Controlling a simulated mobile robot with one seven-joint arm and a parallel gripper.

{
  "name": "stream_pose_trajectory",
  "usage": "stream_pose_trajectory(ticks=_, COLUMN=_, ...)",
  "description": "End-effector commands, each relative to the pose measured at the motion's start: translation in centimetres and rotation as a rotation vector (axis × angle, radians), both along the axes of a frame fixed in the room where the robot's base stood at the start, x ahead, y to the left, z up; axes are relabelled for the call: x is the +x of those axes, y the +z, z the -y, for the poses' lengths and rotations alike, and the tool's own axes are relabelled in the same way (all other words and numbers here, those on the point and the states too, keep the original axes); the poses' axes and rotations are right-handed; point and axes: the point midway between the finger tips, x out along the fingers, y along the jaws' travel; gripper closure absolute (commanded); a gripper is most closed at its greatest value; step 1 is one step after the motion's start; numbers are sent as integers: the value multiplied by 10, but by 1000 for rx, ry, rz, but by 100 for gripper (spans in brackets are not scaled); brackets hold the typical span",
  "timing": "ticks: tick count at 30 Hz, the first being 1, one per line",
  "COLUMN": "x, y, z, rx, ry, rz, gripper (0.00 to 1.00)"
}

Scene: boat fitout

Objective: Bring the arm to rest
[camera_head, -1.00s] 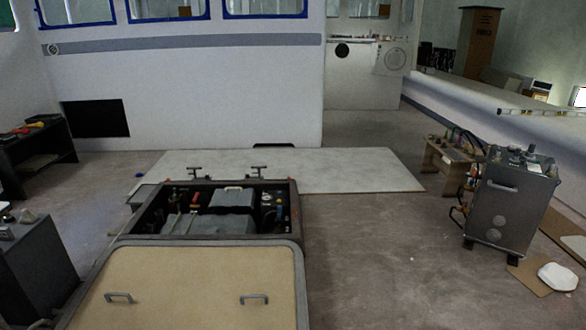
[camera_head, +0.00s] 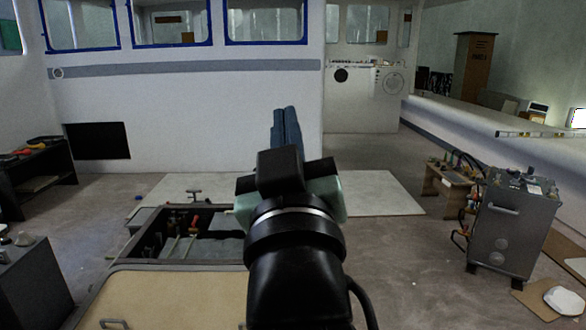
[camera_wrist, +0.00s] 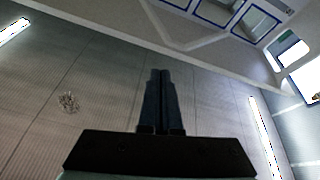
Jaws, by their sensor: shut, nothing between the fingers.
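My gripper (camera_head: 285,127) stands in the middle of the head view, raised in front of the white cabin wall, with its fingers pointing up. In the wrist view my gripper (camera_wrist: 160,100) has its two dark fingers side by side and touching, with nothing between them. Behind the fingers, the wrist view shows the ceiling (camera_wrist: 90,60). My arm hides part of the open floor hatch and its lid.
The open hatch (camera_head: 150,240) and its beige lid (camera_head: 180,295) lie below the arm. A grey wheeled cabinet (camera_head: 512,225) and a small wooden bench (camera_head: 447,180) stand right. A dark shelf (camera_head: 38,170) stands left. Floor (camera_head: 400,260) between is clear.

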Motion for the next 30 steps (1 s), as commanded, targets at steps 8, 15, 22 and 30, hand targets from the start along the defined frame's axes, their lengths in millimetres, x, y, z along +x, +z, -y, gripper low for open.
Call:
stream_pose_trajectory(ticks=8, x=-123, y=140, z=8, rx=244, ry=94, rz=430, gripper=100)
stream_pose_trajectory(ticks=15, x=-122, y=213, z=8, rx=240, ry=93, rz=425, gripper=100)
stream_pose_trajectory(ticks=22, x=-121, y=282, z=7, rx=239, ry=93, rz=423, gripper=100)
stream_pose_trajectory(ticks=30, x=-121, y=339, z=7, rx=238, ry=93, rz=422, gripper=100)
